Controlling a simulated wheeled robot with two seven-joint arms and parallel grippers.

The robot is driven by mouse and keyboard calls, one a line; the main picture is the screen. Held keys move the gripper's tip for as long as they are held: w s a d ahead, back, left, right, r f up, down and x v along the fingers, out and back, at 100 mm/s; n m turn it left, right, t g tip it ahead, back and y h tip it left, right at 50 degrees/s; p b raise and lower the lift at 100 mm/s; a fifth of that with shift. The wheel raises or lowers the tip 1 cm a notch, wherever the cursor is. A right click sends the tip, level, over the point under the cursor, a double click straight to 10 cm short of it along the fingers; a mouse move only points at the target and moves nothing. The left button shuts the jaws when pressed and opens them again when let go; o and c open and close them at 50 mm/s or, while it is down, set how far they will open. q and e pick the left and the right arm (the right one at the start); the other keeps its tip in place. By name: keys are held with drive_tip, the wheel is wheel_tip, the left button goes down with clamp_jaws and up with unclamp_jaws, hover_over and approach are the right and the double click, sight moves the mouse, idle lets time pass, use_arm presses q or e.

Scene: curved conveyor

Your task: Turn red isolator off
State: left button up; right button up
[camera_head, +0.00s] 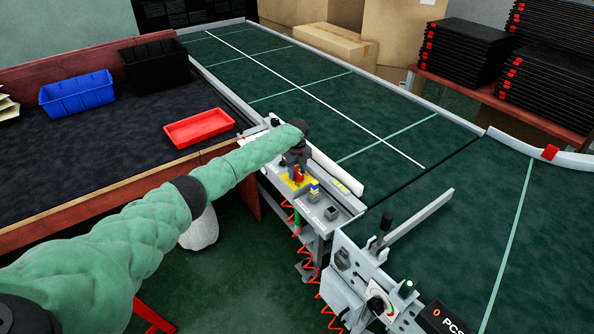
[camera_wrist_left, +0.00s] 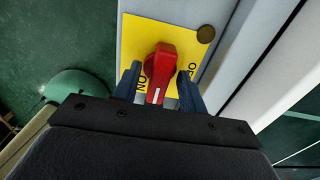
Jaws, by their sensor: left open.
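The red isolator (camera_wrist_left: 161,68) is a rotary knob on a yellow plate (camera_wrist_left: 143,34) with "ON" and "OFF" lettering. In the left wrist view its white line points down the picture, beside the "ON" lettering. My left gripper (camera_wrist_left: 160,78) is open, with one finger on each side of the knob. I cannot tell whether the fingers touch it. In the head view the red isolator (camera_head: 298,174) and yellow plate (camera_head: 296,184) show just below my left gripper (camera_head: 296,165). My right gripper is not in view.
A small blue and yellow part (camera_head: 314,188) and a dark square box (camera_head: 331,212) are on the same grey panel, close to the isolator. The green conveyor (camera_head: 390,120) lies beyond. A red tray (camera_head: 199,128) and a blue bin (camera_head: 77,94) stand on the bench at left.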

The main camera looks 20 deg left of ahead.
use_arm(q)
clamp_jaws()
